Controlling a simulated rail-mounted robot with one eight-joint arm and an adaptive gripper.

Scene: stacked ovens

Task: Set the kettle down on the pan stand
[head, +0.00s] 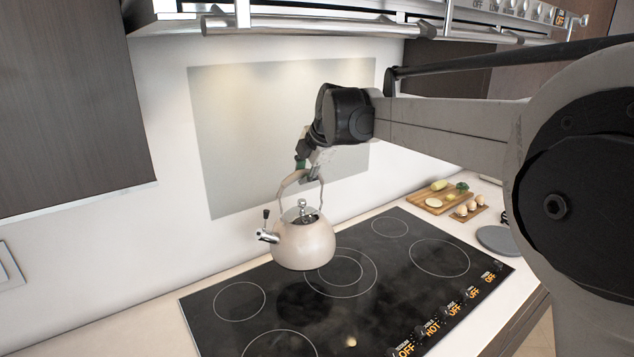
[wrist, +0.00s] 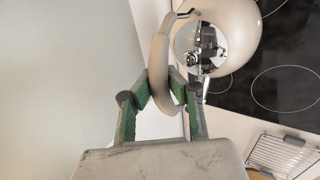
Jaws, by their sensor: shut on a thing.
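The cream kettle (head: 305,244) has a rounded body, a metal lid knob and a short spout pointing left. It hangs upright above the middle of the black hob, with a dark shadow below it. My gripper (head: 308,172) is shut on its arched handle. In the wrist view the green-padded fingers (wrist: 168,97) close around the handle, and the kettle body (wrist: 238,22) shows at the upper right. A wire rack (wrist: 280,155) stands on the counter at the lower right of the wrist view. I cannot tell whether it is the pan stand.
The hob (head: 235,329) has ringed zones and lit labels along its front right edge. A board with vegetables (head: 434,203), several eggs (head: 466,208) and a round grey disc (head: 497,239) lie on the right counter. A metal rail (head: 310,24) runs overhead. The left counter strip is clear.

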